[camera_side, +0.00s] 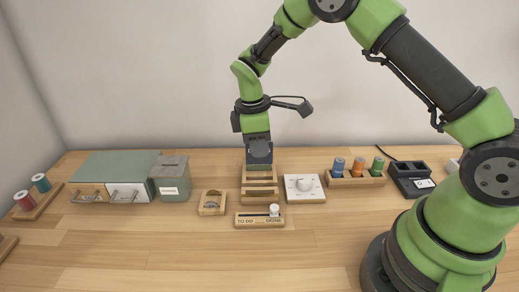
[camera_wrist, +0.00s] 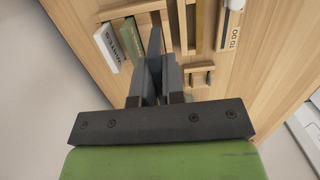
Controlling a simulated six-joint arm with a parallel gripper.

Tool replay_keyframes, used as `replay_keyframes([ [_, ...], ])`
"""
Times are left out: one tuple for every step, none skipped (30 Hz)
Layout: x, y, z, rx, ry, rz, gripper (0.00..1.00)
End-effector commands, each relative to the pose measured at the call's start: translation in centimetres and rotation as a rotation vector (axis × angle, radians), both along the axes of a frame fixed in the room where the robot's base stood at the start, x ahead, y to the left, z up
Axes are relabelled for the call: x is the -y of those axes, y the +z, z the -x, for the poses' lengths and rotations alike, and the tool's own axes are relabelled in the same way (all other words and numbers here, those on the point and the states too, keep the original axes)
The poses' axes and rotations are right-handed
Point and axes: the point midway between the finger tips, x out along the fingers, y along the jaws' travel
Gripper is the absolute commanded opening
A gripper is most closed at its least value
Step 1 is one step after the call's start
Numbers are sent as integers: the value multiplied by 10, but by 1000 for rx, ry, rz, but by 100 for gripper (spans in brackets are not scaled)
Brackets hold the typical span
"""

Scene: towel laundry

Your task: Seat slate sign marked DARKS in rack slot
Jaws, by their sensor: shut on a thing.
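The wooden rack (camera_side: 260,197) stands mid-table in the side view, and its slotted top shows in the wrist view (camera_wrist: 145,8). My gripper (camera_side: 259,160) points down right over the rack. In the wrist view my gripper (camera_wrist: 155,68) is shut on a thin dark grey slab, the slate sign, mostly hidden between the fingers. No DARKS lettering is readable. A white sign with dark letters (camera_wrist: 112,46) and a green sign (camera_wrist: 130,42) are at the rack's left side in the wrist view. I cannot tell whether the slate sign is inside a slot or just above it.
A TO DO/DONE board (camera_side: 252,220) lies in front of the rack. A small wooden holder (camera_side: 212,203) is to the left, a white dial box (camera_side: 304,189) to the right. A grey-green bin (camera_side: 170,178) and spool tray (camera_side: 357,179) stand farther out. The front table is clear.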

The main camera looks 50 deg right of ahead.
Motion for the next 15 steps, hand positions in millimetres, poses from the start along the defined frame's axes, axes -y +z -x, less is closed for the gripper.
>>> replay_keyframes([
  [3,-5,-2,-1,-1,0,0],
  [3,-6,-2,-1,-1,0,0],
  [3,-9,-3,0,0,0,0],
  [3,-11,-2,-1,1,1,0],
  [3,-13,-2,-1,1,0,0],
  [3,-16,-2,-1,0,0,0],
  [3,-18,-2,-1,0,0,0],
  [3,-21,-2,-1,0,-1,0],
  [3,-24,-2,-1,0,0,0],
  [3,-26,-2,-2,0,-1,0],
  [3,-28,-2,-1,0,0,0],
  [3,-31,-2,0,0,0,0],
  [3,-33,-2,-1,0,-1,0],
  [3,-34,-2,-1,0,-1,0],
  [3,-36,-2,-1,0,-1,0],
])
